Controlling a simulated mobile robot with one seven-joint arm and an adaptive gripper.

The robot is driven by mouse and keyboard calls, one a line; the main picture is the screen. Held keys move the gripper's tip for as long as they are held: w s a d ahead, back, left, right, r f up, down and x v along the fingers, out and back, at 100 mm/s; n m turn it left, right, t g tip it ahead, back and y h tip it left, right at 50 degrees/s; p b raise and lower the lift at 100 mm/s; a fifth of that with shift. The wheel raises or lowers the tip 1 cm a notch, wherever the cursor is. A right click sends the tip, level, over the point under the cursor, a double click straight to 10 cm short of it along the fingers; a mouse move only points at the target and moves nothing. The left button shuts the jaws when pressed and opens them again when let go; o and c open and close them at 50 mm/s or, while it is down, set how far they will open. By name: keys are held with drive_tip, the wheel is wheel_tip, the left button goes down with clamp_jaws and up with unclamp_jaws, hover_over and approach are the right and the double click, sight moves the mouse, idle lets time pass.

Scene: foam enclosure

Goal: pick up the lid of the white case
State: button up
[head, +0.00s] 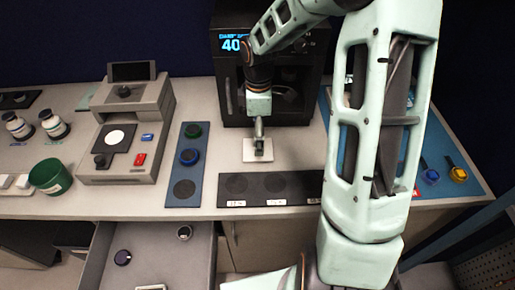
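A flat white square piece (251,155) lies on the grey counter in front of the black cabinet. It looks like the white case or its lid; I cannot tell which. My gripper (260,150) points down at the right part of this piece, over or touching it. The gripper partly covers the piece, and the fingers are too small to show whether they are open or shut. Small white boxes (22,182) sit at the far left of the counter and could also be cases.
A black cabinet (313,106) with a blue display stands behind my gripper. A black strip (296,186) with round spots and a blue strip (182,171) lie near it. A grey instrument (152,115) and green cup (46,180) stand left. A drawer (165,245) is open below.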

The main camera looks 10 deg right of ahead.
sight(248, 144)
drive_tip(key=shift+w+f+p, duration=0.2)
drive_tip(key=shift+f, duration=1.25)
drive_tip(key=shift+w+f+p, duration=0.2)
drive_tip(key=shift+f, duration=1.2)
drive_tip(key=shift+c, duration=0.2)
drive_tip(key=shift+s, duration=0.2)
drive_tip(key=c, duration=1.6)
drive_tip(key=shift+o, duration=0.2)
